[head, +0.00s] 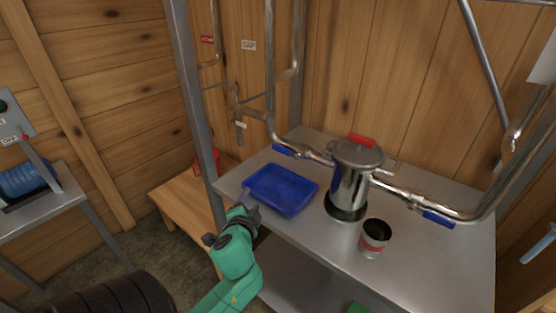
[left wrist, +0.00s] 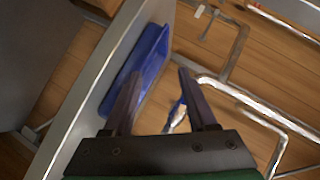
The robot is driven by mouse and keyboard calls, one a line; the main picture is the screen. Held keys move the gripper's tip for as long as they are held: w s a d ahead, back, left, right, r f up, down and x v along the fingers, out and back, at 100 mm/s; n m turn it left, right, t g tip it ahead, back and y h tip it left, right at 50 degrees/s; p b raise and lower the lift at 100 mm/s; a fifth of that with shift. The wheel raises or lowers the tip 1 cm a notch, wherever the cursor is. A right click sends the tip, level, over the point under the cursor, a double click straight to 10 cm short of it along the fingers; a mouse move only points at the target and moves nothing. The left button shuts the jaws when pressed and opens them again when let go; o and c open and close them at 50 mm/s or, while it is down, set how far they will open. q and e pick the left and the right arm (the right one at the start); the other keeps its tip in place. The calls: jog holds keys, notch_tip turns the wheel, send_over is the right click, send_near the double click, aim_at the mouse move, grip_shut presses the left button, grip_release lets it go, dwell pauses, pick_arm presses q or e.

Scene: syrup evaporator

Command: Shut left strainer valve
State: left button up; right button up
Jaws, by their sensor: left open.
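A steel strainer pot (head: 347,190) with a red lid handle (head: 362,140) stands on the metal table. The left strainer valve's blue lever (head: 288,151) lies roughly along the pipe left of the pot. A similar blue lever (head: 438,218) is on the pipe to the right. My left gripper (head: 248,204) is open and empty at the near-left corner of the blue tray, apart from the left lever. In the left wrist view, a blue lever (left wrist: 178,110) shows beyond and between my open fingers (left wrist: 160,88). My right gripper is not in view.
The blue tray (head: 281,190) lies between my left gripper and the left valve. Vertical pipe (head: 270,80) and a grey table post (head: 193,90) rise at the left.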

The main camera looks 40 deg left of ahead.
pick_arm(q)
notch_tip(320, 180, up, 4)
jog(key=w+m+t, duration=0.2)
jog(key=m, duration=0.1)
jog(key=m+t+h+p, duration=0.1)
jog(key=m+t+p, duration=0.15)
jog(key=m, duration=0.25)
send_near(279, 150)
jog(key=shift+t, duration=0.25)
jog(key=x, duration=0.9)
jog(key=shift+f+b, duration=0.15)
jog(key=shift+b, duration=0.15)
jog(key=shift+s, duration=0.1)
grip_shut()
